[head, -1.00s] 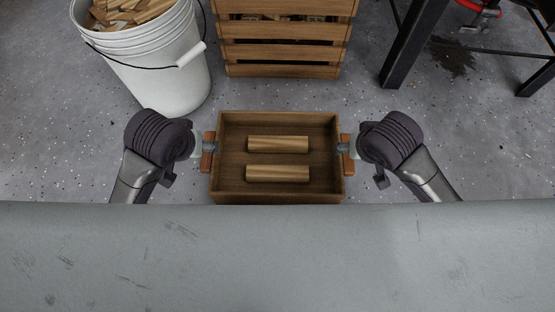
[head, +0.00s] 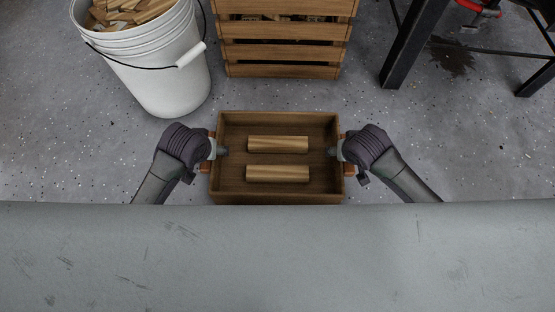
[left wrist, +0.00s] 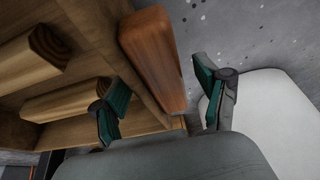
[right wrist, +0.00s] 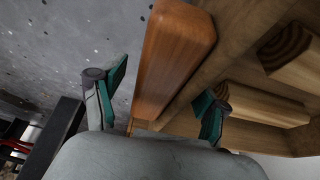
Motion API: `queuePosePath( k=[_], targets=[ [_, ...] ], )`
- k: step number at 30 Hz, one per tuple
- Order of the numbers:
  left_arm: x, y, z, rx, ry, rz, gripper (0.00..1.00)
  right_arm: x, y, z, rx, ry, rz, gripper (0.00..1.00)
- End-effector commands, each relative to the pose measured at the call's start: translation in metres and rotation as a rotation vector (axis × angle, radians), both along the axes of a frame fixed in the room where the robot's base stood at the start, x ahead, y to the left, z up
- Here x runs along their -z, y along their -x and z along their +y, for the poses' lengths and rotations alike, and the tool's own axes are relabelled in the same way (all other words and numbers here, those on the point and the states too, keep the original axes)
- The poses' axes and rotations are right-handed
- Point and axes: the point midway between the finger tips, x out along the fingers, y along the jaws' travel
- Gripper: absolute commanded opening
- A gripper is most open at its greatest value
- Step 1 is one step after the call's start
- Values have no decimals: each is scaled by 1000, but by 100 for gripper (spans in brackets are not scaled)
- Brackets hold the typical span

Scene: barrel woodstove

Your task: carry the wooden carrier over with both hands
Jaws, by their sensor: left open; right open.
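The wooden carrier (head: 278,197) is an open brown box on the floor, with two short logs (head: 278,144) lying in it. A reddish wooden handle block sits on each end; the left one (left wrist: 155,58) and right one (right wrist: 172,62) show in the wrist views. My left gripper (head: 214,149) is open at the left end, one finger inside the box wall and one outside, around the handle. My right gripper (head: 341,150) is open the same way at the right end. Both grippers partly hide the handles in the head view.
A white bucket (head: 170,80) of wood pieces stands at the back left. A slatted wooden crate (head: 284,53) stands behind the carrier. A black metal stand leg (head: 408,50) is at the back right. A grey surface (head: 278,255) crosses the front.

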Motion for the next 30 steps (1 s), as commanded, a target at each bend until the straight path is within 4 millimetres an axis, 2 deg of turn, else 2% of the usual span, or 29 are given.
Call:
queuePosePath(
  k=[2, 3, 16, 30],
  targets=[
    [0, 0, 0, 0, 0, 0, 74, 0, 0, 0, 0, 0, 0, 74],
    [0, 0, 0, 0, 0, 0, 71, 0, 0, 0, 0, 0, 0, 71],
    [0, 0, 0, 0, 0, 0, 0, 0, 0, 0, 0, 0, 0, 0],
    [-4, -1, 0, 0, 1, -2, 0, -4, -1, 0, 0, 0, -3, 0]
  ],
)
